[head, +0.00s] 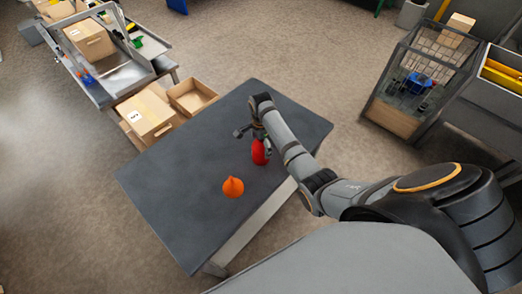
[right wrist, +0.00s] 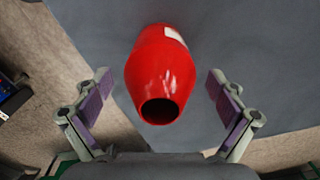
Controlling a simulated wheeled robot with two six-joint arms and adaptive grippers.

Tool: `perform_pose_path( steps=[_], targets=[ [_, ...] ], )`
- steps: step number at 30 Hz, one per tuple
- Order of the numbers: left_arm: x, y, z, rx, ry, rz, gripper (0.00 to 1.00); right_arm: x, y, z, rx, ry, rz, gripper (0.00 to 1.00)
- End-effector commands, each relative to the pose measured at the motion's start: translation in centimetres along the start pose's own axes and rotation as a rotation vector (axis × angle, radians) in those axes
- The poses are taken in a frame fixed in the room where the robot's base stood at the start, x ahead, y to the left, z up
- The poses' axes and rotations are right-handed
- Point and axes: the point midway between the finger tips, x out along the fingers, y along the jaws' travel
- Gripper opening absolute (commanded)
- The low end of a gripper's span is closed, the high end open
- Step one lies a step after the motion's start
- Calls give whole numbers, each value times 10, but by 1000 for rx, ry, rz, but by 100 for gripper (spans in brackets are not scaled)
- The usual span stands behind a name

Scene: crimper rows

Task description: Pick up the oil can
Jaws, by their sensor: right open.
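A red, rounded vessel (head: 260,152) with a dark open mouth and a white label stands on the dark grey table (head: 180,170). An orange, squat object with a pointed top (head: 233,187) stands nearer the table's front edge; its shape suggests an oil can, but I cannot tell for sure which of the two is the oil can. My right gripper (head: 256,135) is open at the red vessel. In the right wrist view the red vessel (right wrist: 161,80) lies between the spread fingers, with gaps on both sides. My left gripper is not in view.
Cardboard boxes (head: 148,114) stand behind the table at left, beside an open carton (head: 192,96). A metal workbench (head: 115,70) is at the upper left. A mesh cage (head: 405,95) stands at the right. The left part of the table is clear.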

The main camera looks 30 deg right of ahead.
Motion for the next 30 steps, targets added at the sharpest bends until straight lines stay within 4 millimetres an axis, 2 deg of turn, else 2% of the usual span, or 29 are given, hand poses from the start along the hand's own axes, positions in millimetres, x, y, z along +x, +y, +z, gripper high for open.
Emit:
perform_pose_path(
  steps=[3, 6, 10, 15, 30],
  targets=[
    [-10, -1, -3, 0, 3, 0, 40, 18, 0, 0, 1, -1, 6, 95],
    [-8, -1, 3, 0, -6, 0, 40, 34, 0, 0, 1, -1, 4, 95],
    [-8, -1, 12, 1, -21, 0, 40, 41, 0, 0, 0, 0, 2, 95],
    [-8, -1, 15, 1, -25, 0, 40, 41, 0, 0, 0, 0, 1, 94],
    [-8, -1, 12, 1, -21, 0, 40, 40, 0, 0, 0, 0, 1, 28]
  ],
)
